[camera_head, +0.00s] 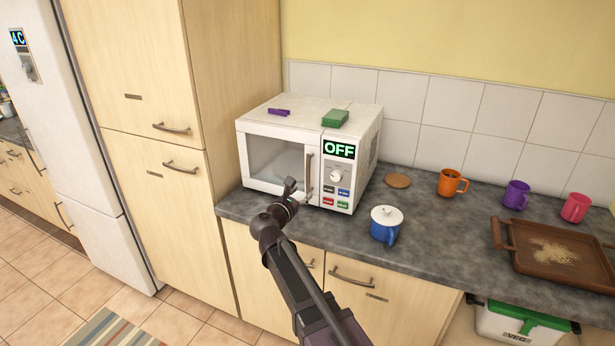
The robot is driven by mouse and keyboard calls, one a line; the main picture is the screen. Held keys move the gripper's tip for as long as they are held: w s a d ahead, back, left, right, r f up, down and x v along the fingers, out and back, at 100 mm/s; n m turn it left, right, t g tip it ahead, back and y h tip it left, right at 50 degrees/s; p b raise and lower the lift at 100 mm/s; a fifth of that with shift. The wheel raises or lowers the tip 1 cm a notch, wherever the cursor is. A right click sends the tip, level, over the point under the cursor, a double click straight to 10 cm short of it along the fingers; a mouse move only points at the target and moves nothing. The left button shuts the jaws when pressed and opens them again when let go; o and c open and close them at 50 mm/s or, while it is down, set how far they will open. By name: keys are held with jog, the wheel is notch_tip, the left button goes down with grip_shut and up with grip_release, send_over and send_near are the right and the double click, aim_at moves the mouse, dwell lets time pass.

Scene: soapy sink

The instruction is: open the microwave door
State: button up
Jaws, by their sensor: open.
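The white microwave (264,170) stands on the grey counter against the tall cabinet. Its door (262,163) is shut, and its display reads OFF. The door's upright handle (308,172) is at the right edge of the door, beside the panel with the knob and coloured buttons. My gripper (292,186) is open and in front of the lower right of the door, just left of the handle in the picture. I cannot tell whether it touches the door or handle. My arm reaches up from the lower middle and hides part of the counter edge.
A purple item (279,112) and a green block (335,118) lie on the microwave. A lidded blue mug (385,226) stands right of my arm. A cork coaster (397,181), an orange mug (451,183), a purple mug (516,194), a pink mug (575,208) and a brown tray (508,260) are further right.

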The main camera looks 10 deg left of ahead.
aim_at(307, 170)
jog(key=a, duration=0.1)
jog(key=a+n, duration=0.1)
jog(key=a+n+t, duration=0.1)
jog(key=shift+a+r+y, duration=0.25)
jog(key=shift+r+y, duration=0.15)
jog(key=shift+w, duration=0.15)
jog(key=x, duration=1.3)
jog(key=shift+w+d, duration=0.15)
jog(key=shift+w, duration=0.2)
grip_shut()
